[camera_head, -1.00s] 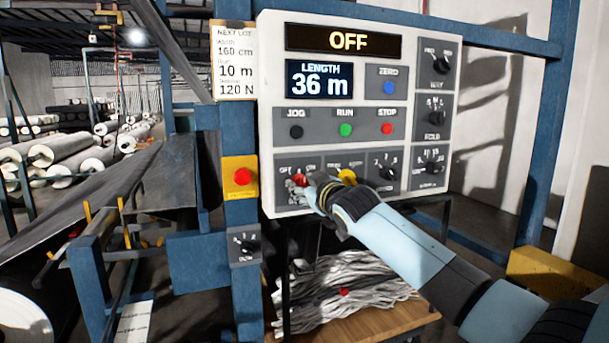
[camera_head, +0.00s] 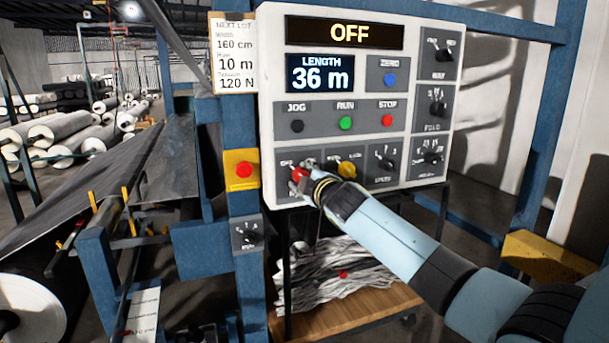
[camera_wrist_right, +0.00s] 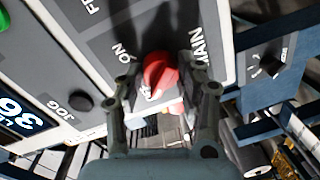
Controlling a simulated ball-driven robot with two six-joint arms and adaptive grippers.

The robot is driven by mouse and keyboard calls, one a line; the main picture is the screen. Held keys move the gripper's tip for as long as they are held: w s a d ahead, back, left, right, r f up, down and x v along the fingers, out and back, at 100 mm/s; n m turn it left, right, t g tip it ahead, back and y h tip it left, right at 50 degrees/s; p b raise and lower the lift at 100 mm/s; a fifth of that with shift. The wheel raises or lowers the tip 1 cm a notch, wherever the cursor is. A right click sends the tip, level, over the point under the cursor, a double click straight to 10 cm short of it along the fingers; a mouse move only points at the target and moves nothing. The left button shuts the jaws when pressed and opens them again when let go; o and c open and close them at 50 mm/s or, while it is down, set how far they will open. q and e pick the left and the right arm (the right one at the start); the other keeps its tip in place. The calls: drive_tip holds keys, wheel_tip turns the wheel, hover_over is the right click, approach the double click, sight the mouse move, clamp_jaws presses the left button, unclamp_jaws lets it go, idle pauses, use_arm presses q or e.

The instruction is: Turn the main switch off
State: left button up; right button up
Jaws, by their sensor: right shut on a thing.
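The main switch, a red knob (camera_head: 299,174), sits at the lower left of the white control panel (camera_head: 268,90). In the right wrist view the red knob (camera_wrist_right: 160,74) lies between the two fingers, on a grey plate lettered MAIN and ON. My right gripper (camera_head: 302,178) is shut on the knob, and its fingers (camera_wrist_right: 163,92) show on both sides of it. The arm covers part of the panel's lower edge. The panel's top display (camera_head: 349,33) reads OFF. My left gripper is not in view.
JOG, RUN and STOP buttons (camera_head: 345,123) are above. A red button on a yellow box (camera_head: 243,170) is on the blue post to the left. A wooden shelf (camera_head: 350,308) stands below.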

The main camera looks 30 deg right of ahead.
drive_tip(key=shift+n, duration=0.3)
idle(0.4)
drive_tip(key=o, duration=1.2)
drive_tip(key=shift+a, duration=0.1)
drive_tip(key=shift+c, duration=0.2)
drive_tip(key=shift+s, duration=0.1)
drive_tip(key=v, duration=1.1)
drive_tip(key=shift+s+a, duration=0.2)
drive_tip(key=shift+s, duration=0.15)
